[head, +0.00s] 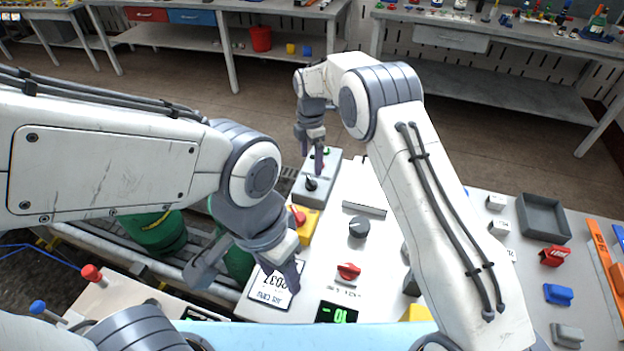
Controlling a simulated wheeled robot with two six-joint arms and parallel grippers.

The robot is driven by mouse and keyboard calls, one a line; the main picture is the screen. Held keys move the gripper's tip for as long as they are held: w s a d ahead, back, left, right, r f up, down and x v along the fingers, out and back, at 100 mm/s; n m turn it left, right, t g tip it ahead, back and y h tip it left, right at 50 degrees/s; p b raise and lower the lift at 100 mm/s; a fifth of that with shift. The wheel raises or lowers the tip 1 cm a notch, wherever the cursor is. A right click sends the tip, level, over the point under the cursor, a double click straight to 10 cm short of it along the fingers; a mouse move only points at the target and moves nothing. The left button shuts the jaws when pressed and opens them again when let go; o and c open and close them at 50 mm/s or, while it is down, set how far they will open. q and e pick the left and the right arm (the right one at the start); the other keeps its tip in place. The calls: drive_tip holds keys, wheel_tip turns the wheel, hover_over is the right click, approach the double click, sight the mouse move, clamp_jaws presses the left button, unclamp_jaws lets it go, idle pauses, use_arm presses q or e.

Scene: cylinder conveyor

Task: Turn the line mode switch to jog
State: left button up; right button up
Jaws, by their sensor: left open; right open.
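Several knobs could be the line mode switch, and no readable label tells which. A black selector knob (311,184) sits on a grey control box (324,190) with a green button at its far end. A dark round dial (358,228) and a red knob (348,271) sit on the white panel (325,245). My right gripper (312,162) is open and points down over the far part of the grey box, just beyond the black knob. My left gripper (243,282) is open and empty, at the panel's left edge above the conveyor side.
Green cylinders (153,230) stand on the conveyor (90,238) at left. A grey tray (543,217) and small blocks lie at right. Benches stand behind.

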sight(311, 180)
wheel_tip(311, 180, down, 8)
drive_tip(key=b, duration=0.5)
drive_tip(key=shift+f, duration=0.1)
drive_tip(key=c, duration=1.4)
